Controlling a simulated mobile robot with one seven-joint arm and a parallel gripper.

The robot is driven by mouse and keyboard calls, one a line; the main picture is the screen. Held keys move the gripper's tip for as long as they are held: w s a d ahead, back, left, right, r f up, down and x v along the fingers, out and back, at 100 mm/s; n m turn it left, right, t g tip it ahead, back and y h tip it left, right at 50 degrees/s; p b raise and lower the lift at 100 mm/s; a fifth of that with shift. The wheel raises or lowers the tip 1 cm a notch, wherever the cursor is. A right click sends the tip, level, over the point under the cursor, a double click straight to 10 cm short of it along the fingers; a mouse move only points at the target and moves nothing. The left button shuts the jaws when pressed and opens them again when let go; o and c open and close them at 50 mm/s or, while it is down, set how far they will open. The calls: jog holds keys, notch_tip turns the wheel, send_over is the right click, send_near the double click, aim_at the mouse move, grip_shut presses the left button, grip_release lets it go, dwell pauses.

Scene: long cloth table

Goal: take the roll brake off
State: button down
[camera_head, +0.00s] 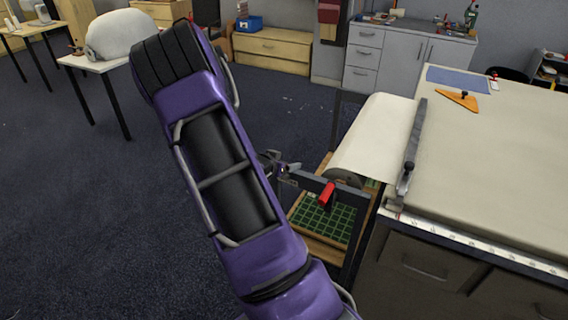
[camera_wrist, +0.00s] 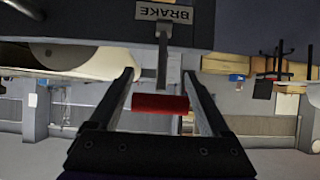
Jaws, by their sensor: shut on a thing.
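The brake lever is a thin grey bar with a red cylindrical handle (camera_wrist: 160,103) below a plate lettered BRAKE (camera_wrist: 163,13), which appears upside down in the wrist view. In the head view, my purple arm hides much of the gripper. A red handle (camera_head: 327,193) shows there at the near end of the white roll (camera_head: 378,138); I cannot tell how the fingers sit on it.
The roll stands at the left end of the long cloth table (camera_head: 500,150), beside a metal bar (camera_head: 412,145). A green gridded board (camera_head: 325,222) lies low under the roll. An orange tool (camera_head: 457,99) rests on the table. Open dark floor (camera_head: 75,190) lies to the left.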

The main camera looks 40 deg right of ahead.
jog(key=shift+s+d+f, duration=0.1)
jog(key=shift+s+f, duration=0.05)
dwell(0.8)
jog(key=shift+c, duration=1.4)
grip_release()
jog(key=shift+o, duration=1.4)
jog(key=shift+d+f, duration=0.1)
jog(key=p+v, duration=0.1)
jog(key=v, duration=1.6)
jog(key=shift+a+r, duration=0.25)
jog(key=shift+c, duration=0.2)
